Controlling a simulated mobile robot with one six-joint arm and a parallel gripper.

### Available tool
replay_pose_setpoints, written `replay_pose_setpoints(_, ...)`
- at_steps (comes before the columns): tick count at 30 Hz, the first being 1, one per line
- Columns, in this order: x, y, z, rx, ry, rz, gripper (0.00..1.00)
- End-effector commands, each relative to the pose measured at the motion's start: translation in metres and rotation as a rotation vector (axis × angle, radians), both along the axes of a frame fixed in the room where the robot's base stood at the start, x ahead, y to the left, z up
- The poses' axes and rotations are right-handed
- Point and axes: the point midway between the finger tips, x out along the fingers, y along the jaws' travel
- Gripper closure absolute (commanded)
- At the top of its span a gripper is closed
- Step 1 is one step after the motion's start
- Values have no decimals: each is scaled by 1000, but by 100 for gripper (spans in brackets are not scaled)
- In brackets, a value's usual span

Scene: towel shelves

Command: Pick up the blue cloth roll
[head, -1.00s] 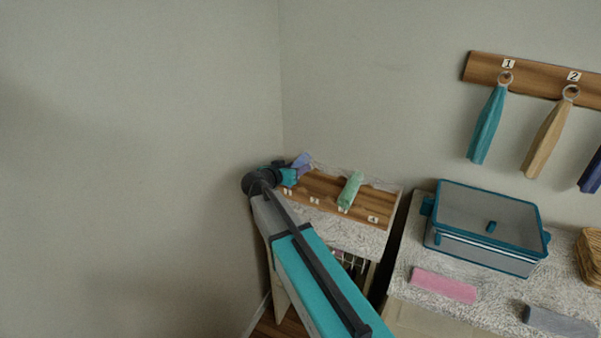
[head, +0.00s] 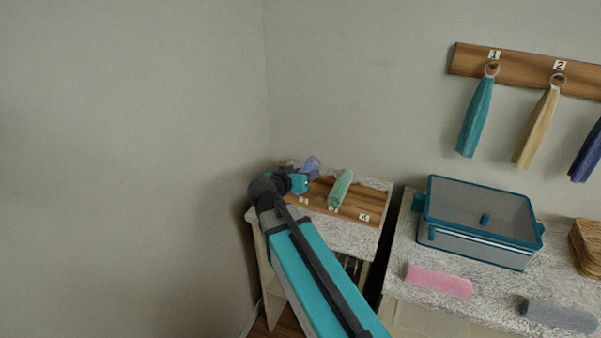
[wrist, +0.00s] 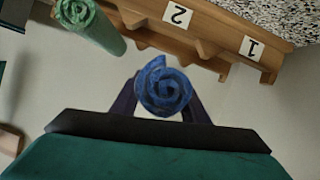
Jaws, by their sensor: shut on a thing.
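The blue cloth roll (wrist: 163,90) shows end-on in the wrist view, its spiral facing the camera. My gripper (wrist: 164,98) is shut on it, with a dark finger on each side. In the head view the blue roll (head: 312,165) shows small and partly hidden behind my gripper (head: 305,176). It is above the back left of the wooden roll board (head: 359,206). In the wrist view the roll appears apart from the board's notched edge (wrist: 212,50).
A green cloth roll (head: 341,188) lies on the board, right of my gripper; it also shows in the wrist view (wrist: 88,24). A lidded teal box (head: 480,215), a pink roll (head: 439,281) and a grey roll (head: 558,315) are on the right counter. Towels hang from a wall rack (head: 520,71).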

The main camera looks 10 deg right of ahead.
Motion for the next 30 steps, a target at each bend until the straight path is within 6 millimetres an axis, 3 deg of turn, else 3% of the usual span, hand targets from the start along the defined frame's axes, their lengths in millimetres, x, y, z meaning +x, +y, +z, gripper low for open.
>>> replay_pose_setpoints(11, -35, -20, 2, 0, -1, 0, 82)
replay_pose_setpoints(30, -33, -25, 1, -4, -6, -10, 82)
